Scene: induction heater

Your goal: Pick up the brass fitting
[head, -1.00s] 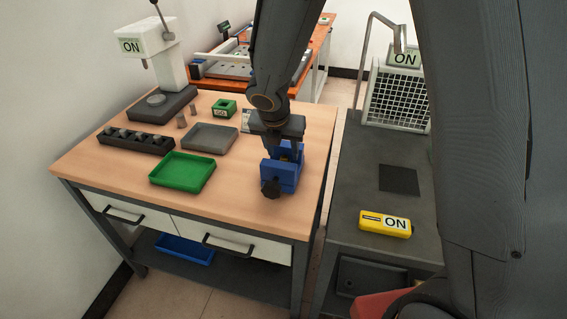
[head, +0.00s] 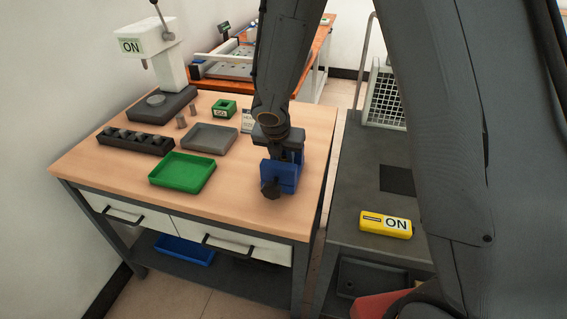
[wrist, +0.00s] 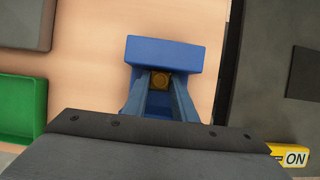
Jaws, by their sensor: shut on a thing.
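The brass fitting (wrist: 160,80) shows in the wrist view as a small brown-gold piece between my fingertips, just in front of the blue vise body. My gripper (wrist: 160,84) is shut on it, pointing down at the blue vise (wrist: 165,52). In the head view my gripper (head: 279,148) is at the blue vise (head: 281,177) near the right edge of the wooden bench, and hides the fitting. I cannot tell whether the fitting still touches the vise jaws.
A green tray (head: 182,185), a grey tray (head: 209,150) and a dark rack (head: 135,141) lie left of the vise. A press (head: 160,60) stands at the back left. A grey cart with a yellow "ON" device (head: 385,224) is on the right.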

